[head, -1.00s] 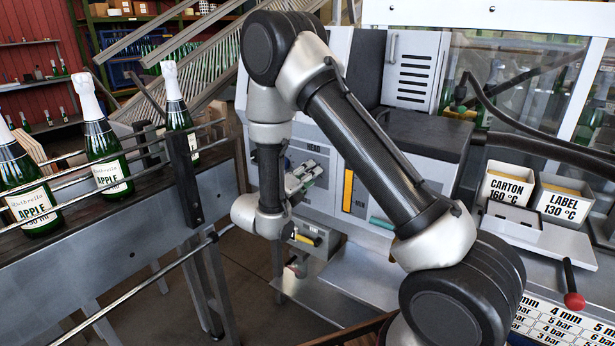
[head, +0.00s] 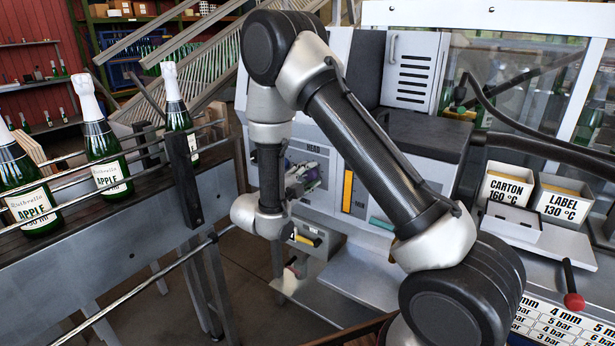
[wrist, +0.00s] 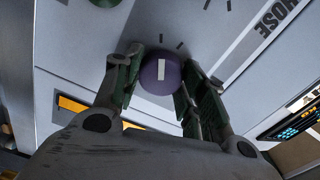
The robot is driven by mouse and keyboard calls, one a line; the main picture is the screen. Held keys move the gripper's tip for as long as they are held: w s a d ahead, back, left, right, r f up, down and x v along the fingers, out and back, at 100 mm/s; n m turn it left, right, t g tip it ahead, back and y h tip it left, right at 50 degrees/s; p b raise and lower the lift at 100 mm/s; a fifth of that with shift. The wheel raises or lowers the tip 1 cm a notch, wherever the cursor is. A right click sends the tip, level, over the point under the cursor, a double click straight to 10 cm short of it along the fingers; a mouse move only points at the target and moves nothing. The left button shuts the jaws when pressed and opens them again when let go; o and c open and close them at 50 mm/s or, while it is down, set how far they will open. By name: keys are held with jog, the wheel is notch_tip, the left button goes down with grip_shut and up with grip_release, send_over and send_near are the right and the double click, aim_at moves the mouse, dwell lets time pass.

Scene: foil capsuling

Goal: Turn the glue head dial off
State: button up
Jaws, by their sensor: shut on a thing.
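In the wrist view a round dark purple dial (wrist: 172,78) with a white pointer mark sits on the grey panel. The mark stands nearly upright in the picture. My gripper (wrist: 159,88) is shut on this dial, with one green-grey finger on each side of it. In the head view my gripper (head: 306,180) is at the front panel of the grey machine, just below a plate reading HEAD (head: 313,148). The dial is mostly hidden there by the fingers and my arm. Two short dark ticks show above the dial in the wrist view.
A plate reading HOSE (wrist: 281,18) and part of another dark knob (wrist: 105,2) show in the wrist view. A yellow gauge strip (head: 347,190) is right of my gripper. A conveyor with bottles (head: 103,150) runs at the left. An open drawer-like box (head: 318,238) is below.

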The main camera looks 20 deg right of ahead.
dwell(0.4)
jog(key=o, duration=1)
jog(key=shift+o, duration=0.2)
jog(key=shift+a, duration=0.15)
jog(key=v, duration=1.1)
jog(key=shift+s+a, duration=0.25)
jog(key=shift+a, duration=0.05)
